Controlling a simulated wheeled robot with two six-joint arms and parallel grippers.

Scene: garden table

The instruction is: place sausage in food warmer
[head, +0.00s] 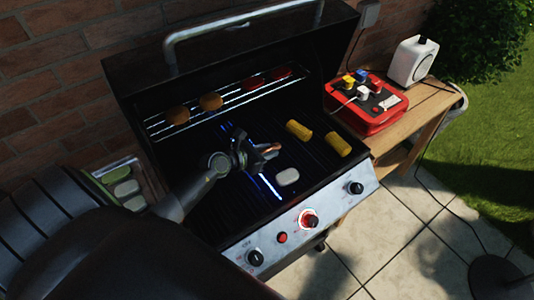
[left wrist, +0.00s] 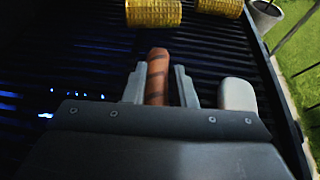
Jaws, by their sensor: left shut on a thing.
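A brown sausage (left wrist: 158,72) with dark grill marks is held between the two fingers of my left gripper (left wrist: 158,88). In the head view the sausage (head: 268,149) sticks out of my left gripper (head: 258,152), over the middle of the black grill grate (head: 235,212). A raised wire rack (head: 228,104) runs along the back of the grill, behind the gripper. Two round brown buns (head: 210,101) and some reddish food (head: 266,77) are on it. No other thing is clearly a food warmer. My right gripper is not in view.
Two yellow corn pieces (head: 298,130) (head: 338,144) lie on the grate right of the gripper. A whitish piece (head: 288,177) lies nearer the front. The open lid stands behind. A red box (head: 370,118) and a white device (head: 411,62) stand on the wooden side table.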

